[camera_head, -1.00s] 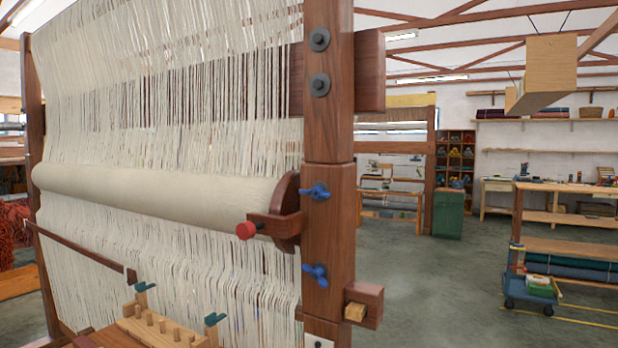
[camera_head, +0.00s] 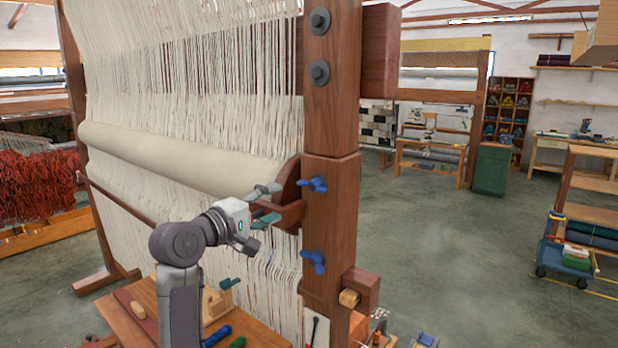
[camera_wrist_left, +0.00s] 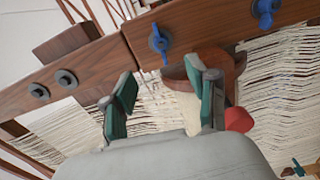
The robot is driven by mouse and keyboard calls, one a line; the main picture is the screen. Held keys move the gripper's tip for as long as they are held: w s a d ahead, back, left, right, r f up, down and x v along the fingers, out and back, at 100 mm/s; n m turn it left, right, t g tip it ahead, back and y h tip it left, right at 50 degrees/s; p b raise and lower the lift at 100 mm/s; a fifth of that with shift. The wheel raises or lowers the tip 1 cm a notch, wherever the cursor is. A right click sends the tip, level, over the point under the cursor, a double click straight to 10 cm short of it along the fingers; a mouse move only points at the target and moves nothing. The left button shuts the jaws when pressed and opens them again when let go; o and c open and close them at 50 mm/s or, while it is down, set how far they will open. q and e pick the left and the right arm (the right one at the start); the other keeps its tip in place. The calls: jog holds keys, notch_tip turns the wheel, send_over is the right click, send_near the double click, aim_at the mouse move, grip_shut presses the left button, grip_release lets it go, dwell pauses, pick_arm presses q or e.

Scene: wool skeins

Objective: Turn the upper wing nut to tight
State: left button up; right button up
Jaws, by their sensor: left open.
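The upper wing nut (camera_head: 313,185), blue, sits on the front face of the wooden post (camera_head: 330,120), just below a joint. Its wings lie roughly across the post. It also shows in the left wrist view (camera_wrist_left: 160,44), beyond the fingertips. The lower wing nut (camera_head: 313,260), also blue, is further down the post and shows in the left wrist view (camera_wrist_left: 264,10). My left gripper (camera_head: 272,204) is open and empty, left of the upper wing nut and apart from it. Its teal-padded fingers show in the left wrist view (camera_wrist_left: 165,95). My right gripper is not in view.
A cloth roll (camera_head: 170,158) and hanging warp threads (camera_head: 200,80) fill the loom left of the post. A red knob (camera_wrist_left: 238,120) and wooden bracket are near my left fingers. A wooden block (camera_head: 360,288) juts from the post low down.

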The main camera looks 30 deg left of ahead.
pick_arm(q)
jog(key=p, duration=0.3)
send_near(312, 186)
jog(key=w, duration=0.2)
jog(key=w+p, duration=0.1)
jog(key=w, duration=0.2)
jog(key=w+p, duration=0.1)
jog(key=w, duration=0.2)
jog(key=shift+w+d+r, duration=0.1)
jog(key=shift+w+d, duration=0.05)
jog(key=shift+d, duration=0.15)
jog(key=shift+w+p, duration=0.35)
jog(key=shift+w, duration=0.05)
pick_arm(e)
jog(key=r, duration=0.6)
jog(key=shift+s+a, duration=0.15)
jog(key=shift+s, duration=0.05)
pick_arm(q)
grip_shut()
